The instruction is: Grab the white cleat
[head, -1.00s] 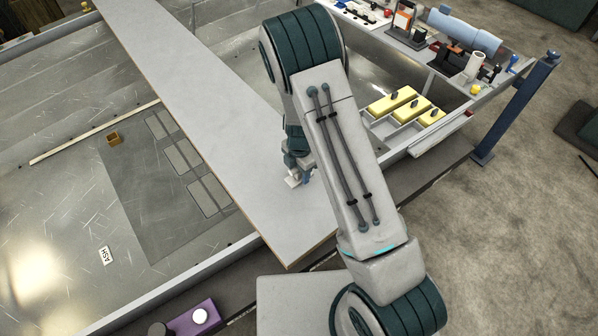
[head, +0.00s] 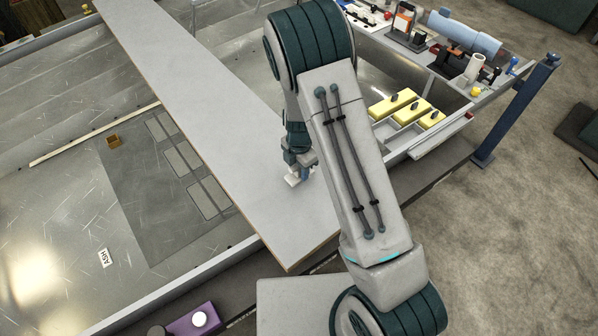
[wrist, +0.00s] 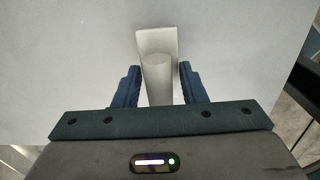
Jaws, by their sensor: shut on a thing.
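The white cleat (wrist: 157,45) shows in the wrist view as a pale block with a rounded post between my fingers. My gripper (wrist: 158,82) is shut on it, with one blue finger on each side. In the head view the cleat (head: 292,180) is a small pale piece at the tip of my gripper (head: 301,174), over the near part of the long grey plank. My arm hides part of the gripper there. I cannot tell whether the cleat touches the plank.
The long grey plank (head: 200,100) crosses the open metal hull. To the right are yellow blocks (head: 393,103) in a tray and a bench with tools and a blue cylinder (head: 463,33). A blue post (head: 515,110) stands at the right. A purple block (head: 195,321) lies at bottom left.

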